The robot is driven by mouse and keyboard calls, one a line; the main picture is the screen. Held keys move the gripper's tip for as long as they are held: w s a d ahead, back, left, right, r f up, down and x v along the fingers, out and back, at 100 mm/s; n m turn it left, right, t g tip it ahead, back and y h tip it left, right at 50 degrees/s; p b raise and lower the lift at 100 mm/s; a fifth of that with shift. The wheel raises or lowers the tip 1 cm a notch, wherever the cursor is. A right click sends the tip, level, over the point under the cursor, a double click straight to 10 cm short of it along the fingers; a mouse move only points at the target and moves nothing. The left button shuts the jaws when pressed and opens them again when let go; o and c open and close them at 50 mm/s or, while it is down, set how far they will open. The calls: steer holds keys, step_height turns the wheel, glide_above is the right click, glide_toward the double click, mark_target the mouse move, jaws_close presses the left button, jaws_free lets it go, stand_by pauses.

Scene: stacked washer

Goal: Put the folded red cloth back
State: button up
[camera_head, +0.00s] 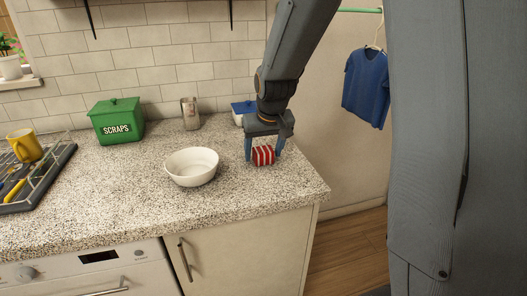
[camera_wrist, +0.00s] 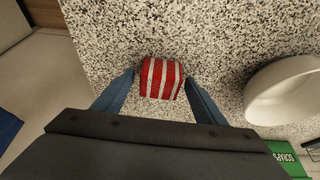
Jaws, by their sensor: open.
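The folded red cloth (camera_head: 263,155) is a small red bundle with white stripes. It rests on the speckled countertop near its right end, and it also shows in the wrist view (camera_wrist: 160,79). My gripper (camera_head: 264,156) points down over it from behind, with its blue fingers apart on either side of the cloth. The jaws are open and hold nothing.
A white bowl (camera_head: 192,167) stands left of the cloth. Behind are a green SCRAPS box (camera_head: 116,121), a metal tin (camera_head: 190,113) and a blue container (camera_head: 241,111). A dish rack (camera_head: 40,178) is far left. The counter's right edge is close to the cloth. A blue shirt (camera_head: 366,87) hangs beyond.

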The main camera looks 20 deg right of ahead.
steer(key=shift+s+r, duration=0.1)
steer(key=shift+r, duration=0.5)
steer(key=v, duration=1.1)
steer(key=shift+b, duration=0.35)
steer(key=shift+s, duration=0.2)
